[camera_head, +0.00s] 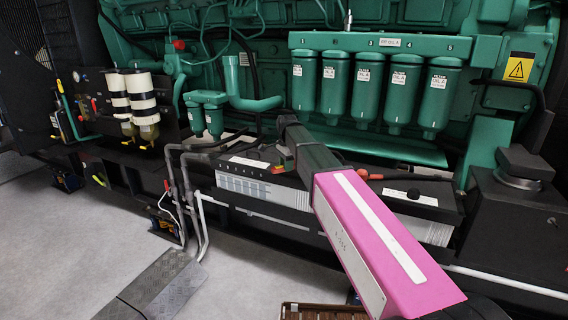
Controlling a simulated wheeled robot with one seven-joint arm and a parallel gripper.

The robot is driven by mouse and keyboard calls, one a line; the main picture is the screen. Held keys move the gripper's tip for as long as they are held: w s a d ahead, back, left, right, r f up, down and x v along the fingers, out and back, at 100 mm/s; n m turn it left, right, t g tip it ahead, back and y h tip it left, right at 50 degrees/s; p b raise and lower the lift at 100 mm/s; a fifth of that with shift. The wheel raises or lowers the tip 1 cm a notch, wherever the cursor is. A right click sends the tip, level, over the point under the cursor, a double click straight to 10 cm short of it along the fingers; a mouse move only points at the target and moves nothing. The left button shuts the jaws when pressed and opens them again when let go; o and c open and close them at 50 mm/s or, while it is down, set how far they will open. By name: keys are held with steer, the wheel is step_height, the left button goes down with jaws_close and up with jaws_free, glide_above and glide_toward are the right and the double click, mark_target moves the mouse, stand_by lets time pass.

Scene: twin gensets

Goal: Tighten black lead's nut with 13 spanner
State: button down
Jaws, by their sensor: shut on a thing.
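Two batteries stand in a row below the green engine. The left battery (250,186) has a dark top with a white label strip and a pale ribbed side. The right battery (425,228) is partly behind my pink arm. My gripper and the 13 spanner cannot be made out.
Several green oil filters (383,92) hang above the batteries. Grey pipes (178,190) rise at the left. A black housing (510,225) stands at the right. A brown slatted tray (322,312) is at the bottom edge. Grey floor (70,240) is clear at the left.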

steer(key=s+d+n, duration=0.6)
steer(key=d+n, duration=0.2)
steer(key=n, duration=0.1)
steer(key=shift+d+n, duration=0.4)
steer(key=shift+s+f, duration=0.1)
steer(key=shift+f, duration=0.8)
stand_by(1.1)
steer(key=c, duration=1.7)
jaws_free()
jaws_close()
steer(key=shift+w+a+m, duration=0.15)
steer(key=shift+a+m, duration=0.35)
steer(key=shift+w+a+m, duration=0.15)
steer(key=shift+a+m, duration=0.35)
